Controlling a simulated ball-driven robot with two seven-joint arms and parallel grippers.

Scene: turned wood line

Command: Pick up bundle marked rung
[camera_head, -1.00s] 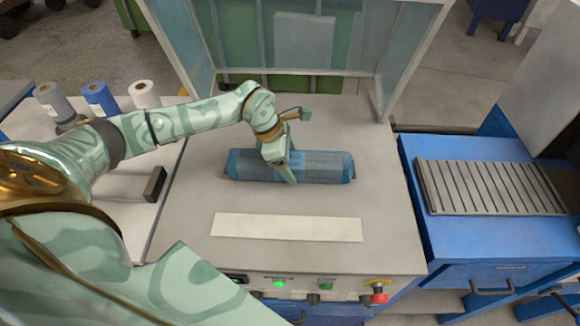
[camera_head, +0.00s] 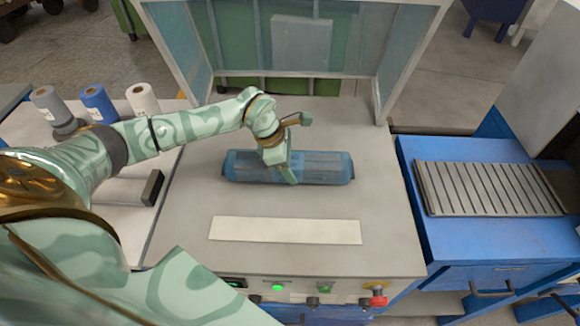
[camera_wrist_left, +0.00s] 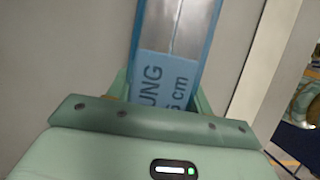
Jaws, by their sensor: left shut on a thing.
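The bundle marked rung (camera_head: 325,165) is a long wrapped pack in clear blue film, lying across the grey machine top in the head view. In the left wrist view the bundle (camera_wrist_left: 172,40) runs away from the gripper. Its light blue label (camera_wrist_left: 160,82) shows the letters "UNG" and "cm"; the rest is hidden by the gripper. My left gripper (camera_head: 287,172) reaches down over the middle of the bundle and is shut on it. Its fingers also show on both sides of the bundle in the left wrist view (camera_wrist_left: 160,90). My right gripper is not in view.
A pale strip (camera_head: 286,230) lies in front of the bundle. A clear-panelled hood (camera_head: 295,40) stands open behind. Several rolls (camera_head: 98,103) stand at the left. A blue bench (camera_head: 500,235) with a slatted grey plate (camera_head: 488,188) is at the right. A red button (camera_head: 379,300) is on the front panel.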

